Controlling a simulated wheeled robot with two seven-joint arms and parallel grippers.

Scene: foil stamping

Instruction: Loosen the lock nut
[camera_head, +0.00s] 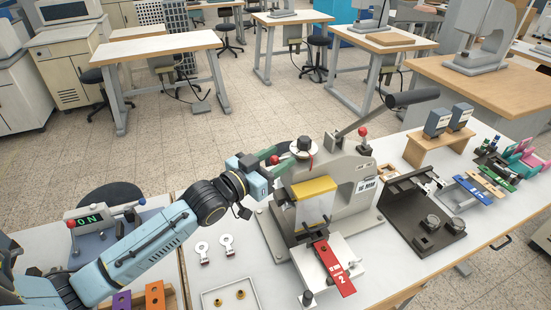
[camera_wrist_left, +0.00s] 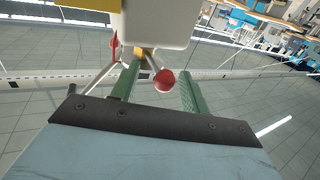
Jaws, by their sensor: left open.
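The foil stamping press (camera_head: 345,190) stands on the white bench, with a white-and-black round head part (camera_head: 303,148) on top. My left gripper (camera_head: 276,158) has green fingers and reaches in from the left, beside this head part. In the left wrist view the fingers (camera_wrist_left: 160,72) are spread apart. A red ball on a thin rod (camera_wrist_left: 163,81) shows between them, and a yellow hub (camera_wrist_left: 145,52) lies under a white body (camera_wrist_left: 158,22). I cannot tell whether the fingers touch the rod. The lock nut itself is not clearly identifiable. My right gripper is out of view.
A long lever with a black grip (camera_head: 412,98) rises at the press's right. A yellow guard (camera_head: 313,188) and a red plate marked 2 (camera_head: 334,268) are at its front. Two white key-like tags (camera_head: 203,252) and a tray (camera_head: 207,298) with brass parts lie left.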

